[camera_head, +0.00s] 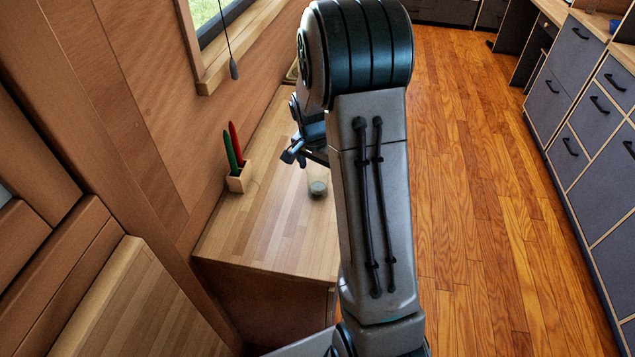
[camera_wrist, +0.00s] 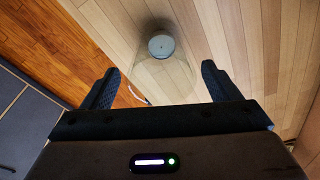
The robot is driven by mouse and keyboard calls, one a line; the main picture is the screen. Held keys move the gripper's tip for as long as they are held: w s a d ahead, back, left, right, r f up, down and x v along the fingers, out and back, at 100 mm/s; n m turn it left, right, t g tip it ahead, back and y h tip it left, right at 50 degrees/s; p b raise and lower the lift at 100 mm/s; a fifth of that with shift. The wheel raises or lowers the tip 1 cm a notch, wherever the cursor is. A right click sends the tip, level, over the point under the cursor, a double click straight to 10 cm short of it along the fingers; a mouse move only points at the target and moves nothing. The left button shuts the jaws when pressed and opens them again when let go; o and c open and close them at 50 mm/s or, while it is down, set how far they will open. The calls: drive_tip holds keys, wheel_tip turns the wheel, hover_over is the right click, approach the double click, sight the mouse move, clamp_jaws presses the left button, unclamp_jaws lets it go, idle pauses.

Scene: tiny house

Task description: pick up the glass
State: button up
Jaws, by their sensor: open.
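The glass (camera_head: 318,186) stands on the wooden counter (camera_head: 270,222) in the head view, partly hidden by my arm. It is clear and shows a greyish round base. In the wrist view the glass (camera_wrist: 162,68) is see-through, and its round base (camera_wrist: 162,46) shows beyond the fingers. My gripper (camera_head: 300,156) is above the counter, close to the glass and to its upper left in the head view. In the wrist view my gripper (camera_wrist: 160,82) is open, with one finger on each side of the glass's near part. I cannot tell whether either finger touches it.
A small wooden holder (camera_head: 240,178) with a green and a red-handled item stands on the counter by the wall, left of the glass. A cord with a weight (camera_head: 234,68) hangs by the window. The counter's front part is clear. Grey drawers (camera_head: 590,120) line the right side.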

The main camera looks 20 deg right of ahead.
drive_tip(key=shift+w+d+f, duration=0.1)
drive_tip(key=shift+f, duration=0.7)
drive_tip(key=shift+w+d+f, duration=0.1)
drive_tip(key=shift+f, duration=0.65)
drive_tip(key=c, duration=1.2)
drive_tip(key=shift+r, duration=0.2)
